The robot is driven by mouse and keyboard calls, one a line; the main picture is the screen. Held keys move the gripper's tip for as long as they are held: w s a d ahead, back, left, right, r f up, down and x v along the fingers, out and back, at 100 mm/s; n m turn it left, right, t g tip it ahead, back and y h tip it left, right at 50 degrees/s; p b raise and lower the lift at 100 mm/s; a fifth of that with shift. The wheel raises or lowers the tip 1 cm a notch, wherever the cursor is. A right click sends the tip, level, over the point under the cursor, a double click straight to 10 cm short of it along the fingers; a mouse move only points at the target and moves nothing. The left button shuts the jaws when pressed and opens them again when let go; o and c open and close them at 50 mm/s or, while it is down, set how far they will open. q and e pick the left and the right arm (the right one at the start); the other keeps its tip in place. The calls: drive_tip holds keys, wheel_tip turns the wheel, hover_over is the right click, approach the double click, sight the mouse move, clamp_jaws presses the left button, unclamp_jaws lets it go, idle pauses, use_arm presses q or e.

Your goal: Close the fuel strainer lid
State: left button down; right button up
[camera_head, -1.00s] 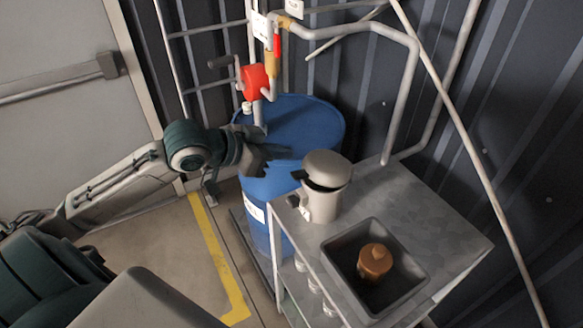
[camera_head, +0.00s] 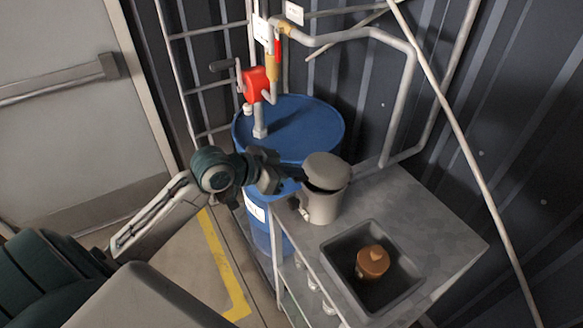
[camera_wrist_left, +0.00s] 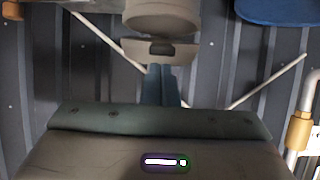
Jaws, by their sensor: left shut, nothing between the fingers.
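The fuel strainer is a beige can (camera_head: 319,208) standing upright at the left back corner of the metal cart. Its round lid (camera_head: 327,168) sits over the top, tilted, with a dark gap showing under its near side. My left gripper (camera_head: 298,180) is shut and empty, its tips at the left side of the lid. In the left wrist view the shut fingers (camera_wrist_left: 162,85) point at a beige tab with a dark notch (camera_wrist_left: 160,50), below a rounded beige part (camera_wrist_left: 163,14). I cannot tell whether they touch. My right gripper is not in view.
A grey tray (camera_head: 336,272) with an orange-brown part (camera_head: 373,262) is sunk in the cart top (camera_head: 425,215). A blue drum (camera_head: 300,125) with a red pump (camera_head: 256,84) stands behind the strainer. Pipes run along the dark wall. The cart's right back is clear.

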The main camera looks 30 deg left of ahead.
sight(305, 187)
use_arm(q)
drive_tip(key=shift+f, duration=0.2)
drive_tip(key=shift+f, duration=0.3)
drive_tip(key=f+b, duration=0.1)
drive_tip(key=s+f+b, duration=0.1)
drive_tip(key=f, duration=0.2)
drive_tip(key=shift+s+a+b, duration=0.15)
drive_tip(key=shift+a+b, duration=0.2)
drive_tip(key=shift+b, duration=0.05)
